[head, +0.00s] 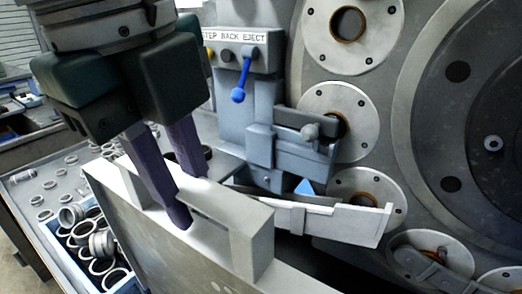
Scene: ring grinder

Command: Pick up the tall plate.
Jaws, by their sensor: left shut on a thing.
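The tall plate appears to be the light grey panel (257,272) in the foreground of the head view, with raised blocks along its top edge. It runs from the left middle down to the bottom right, and its lower part is cut off by the frame. My left gripper (192,203) comes down from the upper left with its dark purple fingers at the plate's top edge, between the raised blocks. It is shut on the plate there, one finger partly hidden behind the other. I cannot see whether the plate is lifted. My right gripper is not in view.
Behind the plate stands the grinder with its large round disc (458,180), a blue lever (241,80) under a "STEP BACK EJECT" label, and a light grey chute (338,221). At left, a blue bin (59,249) holds metal rings, and loose rings lie on a grey table (25,200).

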